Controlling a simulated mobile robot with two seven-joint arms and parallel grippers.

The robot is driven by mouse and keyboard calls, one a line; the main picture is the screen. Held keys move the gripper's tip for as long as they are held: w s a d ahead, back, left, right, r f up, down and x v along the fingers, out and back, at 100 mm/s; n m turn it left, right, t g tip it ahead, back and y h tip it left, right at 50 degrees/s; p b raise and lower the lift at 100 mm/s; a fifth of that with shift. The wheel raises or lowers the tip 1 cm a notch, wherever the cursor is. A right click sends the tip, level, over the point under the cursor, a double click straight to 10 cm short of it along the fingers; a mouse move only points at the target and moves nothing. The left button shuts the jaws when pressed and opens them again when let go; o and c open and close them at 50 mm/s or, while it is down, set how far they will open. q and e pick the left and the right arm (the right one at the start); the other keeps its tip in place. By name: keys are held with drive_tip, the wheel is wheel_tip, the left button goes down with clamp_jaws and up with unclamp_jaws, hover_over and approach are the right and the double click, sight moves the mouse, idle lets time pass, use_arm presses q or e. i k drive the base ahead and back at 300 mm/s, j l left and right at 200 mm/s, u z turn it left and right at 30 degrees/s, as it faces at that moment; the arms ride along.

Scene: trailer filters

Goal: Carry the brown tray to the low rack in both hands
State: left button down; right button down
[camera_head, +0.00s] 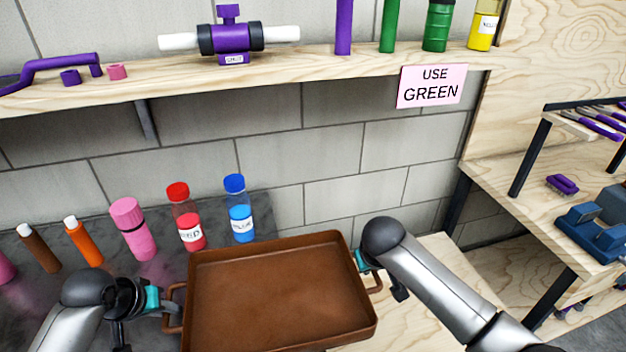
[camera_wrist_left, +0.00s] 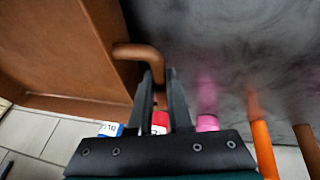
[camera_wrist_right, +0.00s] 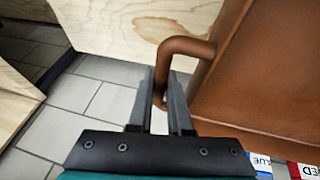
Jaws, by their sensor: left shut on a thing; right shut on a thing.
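The brown tray (camera_head: 278,292) is a shallow rectangular pan with a loop handle at each side. It is empty and held between my arms in front of the dark counter. My left gripper (camera_head: 168,305) is at the left handle, and in the left wrist view its fingers (camera_wrist_left: 160,92) are closed around that handle (camera_wrist_left: 135,50). My right gripper (camera_head: 370,270) is at the right handle, and in the right wrist view its fingers (camera_wrist_right: 163,95) are shut on that handle (camera_wrist_right: 185,46). Which piece is the low rack is unclear; a low plywood surface (camera_head: 450,262) shows right of the tray.
A red-capped bottle (camera_head: 187,220), a blue-capped bottle (camera_head: 239,210), a pink bottle (camera_head: 133,230) and markers stand on the dark counter (camera_head: 90,235) behind the tray. A shelf (camera_head: 290,70) with a "USE GREEN" sign (camera_head: 432,86) runs above. A plywood bench (camera_head: 520,200) stands at right.

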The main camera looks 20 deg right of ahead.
sight(410, 306)
drive_tip(key=l, duration=1)
drive_tip(key=i+l, duration=0.1)
drive_tip(key=l, duration=0.95)
